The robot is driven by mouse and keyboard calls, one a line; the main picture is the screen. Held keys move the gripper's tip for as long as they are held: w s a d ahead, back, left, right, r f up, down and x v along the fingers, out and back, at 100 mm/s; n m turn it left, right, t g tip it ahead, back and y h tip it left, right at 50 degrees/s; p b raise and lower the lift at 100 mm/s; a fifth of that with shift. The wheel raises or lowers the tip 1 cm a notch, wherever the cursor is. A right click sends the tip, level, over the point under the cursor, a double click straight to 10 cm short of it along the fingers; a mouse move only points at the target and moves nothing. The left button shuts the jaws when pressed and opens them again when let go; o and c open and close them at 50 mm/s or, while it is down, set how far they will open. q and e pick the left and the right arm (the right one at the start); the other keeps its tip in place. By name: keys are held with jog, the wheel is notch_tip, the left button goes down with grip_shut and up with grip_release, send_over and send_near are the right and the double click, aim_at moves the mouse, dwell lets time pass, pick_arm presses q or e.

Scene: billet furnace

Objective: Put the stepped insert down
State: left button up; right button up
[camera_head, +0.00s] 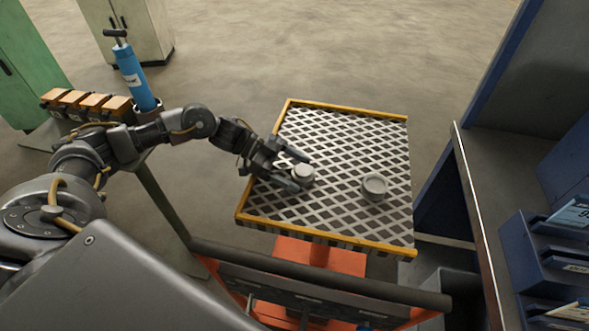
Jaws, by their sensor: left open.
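A small light-grey round stepped insert (303,172) stands on the grated tabletop (335,125) of the orange-edged cart. My left gripper (295,171) is open at it, with one finger on its far side and one on its near side. A second round grey piece (374,187), wider and ring-like on top, stands apart to the right on the same grating. Whether the fingers touch the insert is too small to tell. My right gripper is not in view.
The tabletop has a raised orange rim (330,238). A dark push bar (320,275) runs along its near side. A blue-framed workbench (495,200) stands at the right. A blue cylinder (135,75) and several orange-brown blocks (85,102) stand at the left. The far grating is clear.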

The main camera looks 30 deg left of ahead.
pick_arm(q)
jog(key=shift+r, duration=0.15)
jog(key=b+v, duration=0.1)
jog(key=v, duration=0.6)
jog(key=shift+a+b, duration=0.3)
jog(key=shift+a, duration=0.1)
jog(key=v, duration=0.4)
jog(key=shift+a+r+b, duration=0.1)
jog(key=shift+b, duration=0.25)
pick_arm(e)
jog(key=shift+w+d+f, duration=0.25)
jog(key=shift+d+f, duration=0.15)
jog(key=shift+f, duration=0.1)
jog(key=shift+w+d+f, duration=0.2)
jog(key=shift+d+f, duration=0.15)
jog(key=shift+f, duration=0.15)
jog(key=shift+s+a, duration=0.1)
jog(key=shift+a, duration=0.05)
pick_arm(q)
jog(key=shift+s, duration=0.1)
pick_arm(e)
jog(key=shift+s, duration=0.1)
